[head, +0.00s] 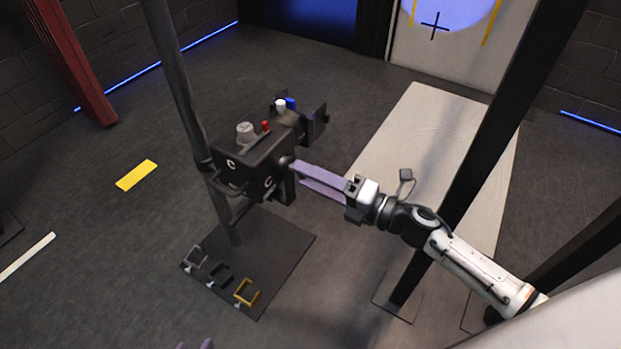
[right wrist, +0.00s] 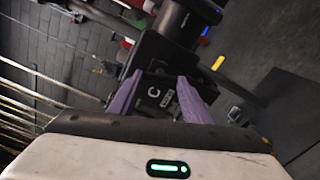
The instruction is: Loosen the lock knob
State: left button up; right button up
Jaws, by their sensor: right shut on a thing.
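A black box-shaped device (head: 258,165) with white C marks is fixed to a grey pole. A small dark knob (head: 285,161), which looks like the lock knob, sits on its right side. My right gripper (head: 293,170) reaches in from the right, with its long purple fingers at the knob and shut on it. The fingertips partly hide the knob. In the right wrist view, the purple fingers (right wrist: 155,98) stand either side of the device's C-marked dark face.
A grey dial (head: 245,131), a red button (head: 266,126) and white and blue caps (head: 281,105) are on top of the device. The pole stands on a dark base plate (head: 285,240) with several small brackets. A thick black post (head: 490,130) rises behind my right arm.

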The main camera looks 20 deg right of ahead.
jog(key=shift+f+n, duration=0.1)
jog(key=shift+n, duration=0.5)
jog(key=o, duration=1)
jog(key=shift+o, duration=0.2)
jog(key=v, duration=1)
jog(key=shift+p, duration=0.35)
